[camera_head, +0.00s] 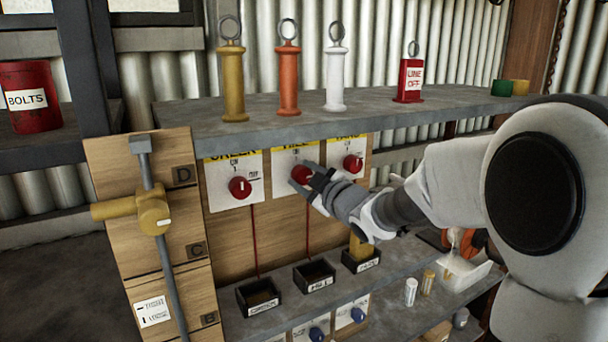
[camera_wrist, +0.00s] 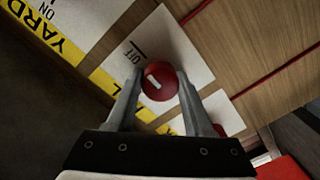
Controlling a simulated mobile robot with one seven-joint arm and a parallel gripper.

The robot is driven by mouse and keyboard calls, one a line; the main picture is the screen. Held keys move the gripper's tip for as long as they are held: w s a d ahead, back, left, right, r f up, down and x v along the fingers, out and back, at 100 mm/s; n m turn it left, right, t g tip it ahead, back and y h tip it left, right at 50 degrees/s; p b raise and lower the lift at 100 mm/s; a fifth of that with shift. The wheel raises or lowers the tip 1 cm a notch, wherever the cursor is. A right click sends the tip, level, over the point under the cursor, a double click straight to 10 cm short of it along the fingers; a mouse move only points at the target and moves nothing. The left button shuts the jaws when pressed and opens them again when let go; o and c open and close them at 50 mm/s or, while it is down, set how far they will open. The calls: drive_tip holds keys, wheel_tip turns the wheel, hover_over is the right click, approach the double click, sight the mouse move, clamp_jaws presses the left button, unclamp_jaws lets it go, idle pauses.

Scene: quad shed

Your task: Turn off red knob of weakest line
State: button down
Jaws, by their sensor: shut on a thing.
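Three red knobs sit on white plates marked ON and OFF in a row on the wooden board: a left knob (camera_head: 240,187), a middle knob (camera_head: 301,174) under a yellow label reading HILL, and a right knob (camera_head: 353,163). My gripper (camera_head: 306,177) is at the middle knob and partly covers its plate. In the wrist view my gripper (camera_wrist: 157,88) has its fingers on both sides of the middle knob (camera_wrist: 160,82), shut on it. Its white mark shows at a slant near the OFF print; its exact setting is hard to tell. Part of the right plate, labelled YARD, shows upper left.
A yellow tag (camera_head: 232,80), orange tag (camera_head: 288,80), white tag (camera_head: 335,80) and red LINE OFF tag (camera_head: 410,80) stand on the shelf above. Below are a CREEK bin (camera_head: 258,297), HILL bin (camera_head: 315,276) and a bin (camera_head: 361,262) holding a yellow piece. A yellow-handled post (camera_head: 152,210) stands left.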

idle(0.4)
drive_tip(key=shift+c, duration=1.4)
unclamp_jaws()
drive_tip(key=p+v, duration=0.2)
drive_tip(key=v, duration=1.5)
drive_tip(key=shift+s, duration=0.2)
drive_tip(key=shift+d, duration=0.2)
